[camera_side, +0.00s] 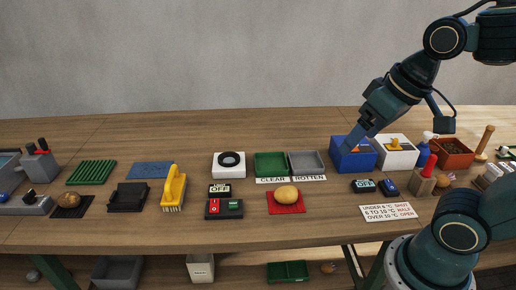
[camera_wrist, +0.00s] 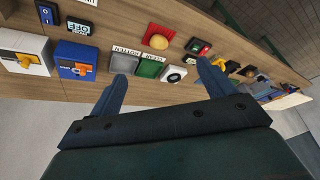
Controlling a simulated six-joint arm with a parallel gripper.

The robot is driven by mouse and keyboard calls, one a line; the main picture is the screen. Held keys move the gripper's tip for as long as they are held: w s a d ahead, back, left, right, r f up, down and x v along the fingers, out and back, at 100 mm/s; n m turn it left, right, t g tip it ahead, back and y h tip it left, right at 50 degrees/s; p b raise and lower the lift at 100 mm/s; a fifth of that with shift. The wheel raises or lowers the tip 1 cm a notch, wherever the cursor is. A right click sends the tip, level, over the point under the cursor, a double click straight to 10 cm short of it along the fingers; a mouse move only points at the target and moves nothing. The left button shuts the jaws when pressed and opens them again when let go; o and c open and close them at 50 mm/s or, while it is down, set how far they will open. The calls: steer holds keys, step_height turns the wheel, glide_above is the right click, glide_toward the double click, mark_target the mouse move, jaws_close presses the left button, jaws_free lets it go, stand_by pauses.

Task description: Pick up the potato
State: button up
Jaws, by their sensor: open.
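A yellow-tan potato (camera_side: 287,192) lies on a small red mat (camera_side: 300,208) near the front middle of the table. It also shows in the wrist view (camera_wrist: 158,42), beyond the fingertips. A darker, brown potato-like lump (camera_side: 69,199) lies on a dark mat at the far left. My gripper (camera_side: 353,144) is raised, to the right of and behind the yellow potato, appearing in front of the blue box. In the wrist view its two fingers (camera_wrist: 162,78) are spread with nothing between them.
Behind the potato stand a green tray (camera_side: 270,155) labelled CLEAR and a grey tray (camera_side: 307,155) labelled ROTTEN. A red-and-green button box (camera_side: 224,209) lies to its left. The blue box (camera_side: 352,165) and white box (camera_side: 397,161) stand right. Bare table surrounds the red mat.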

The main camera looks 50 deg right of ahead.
steer(key=w+d+f+m+g, duration=0.1)
steer(key=w+f+m+g, duration=0.15)
steer(key=w+m, duration=0.6)
steer(key=m+g, duration=0.3)
steer(key=g, duration=0.1)
glide_above(285, 189)
steer(key=w, duration=0.3)
step_height(285, 189, down, 9)
steer(key=shift+s+d+f, duration=0.1)
steer(key=shift+s+d, duration=0.15)
steer(key=shift+d, duration=0.15)
steer(key=shift+s+a+f, duration=0.1)
steer(key=shift+s+f, duration=0.15)
steer(key=shift+f, duration=1.15)
steer(key=shift+s+f, duration=0.25)
steer(key=shift+f, duration=1.15)
steer(key=shift+s+a+f, duration=0.1)
steer(key=shift+s+f, duration=0.15)
steer(key=shift+f, duration=1.15)
steer(key=shift+s+a+f, duration=0.1)
steer(key=shift+s+f, duration=0.05)
steer(key=shift+f, duration=0.7)
steer(key=shift+s+d+f, duration=0.1)
steer(key=shift+s+f, duration=0.1)
steer(key=shift+f, duration=0.65)
steer(key=shift+s+a+f, duration=0.1)
steer(key=shift+s+f, duration=0.05)
steer(key=shift+f, duration=0.7)
steer(key=c, duration=1.1)
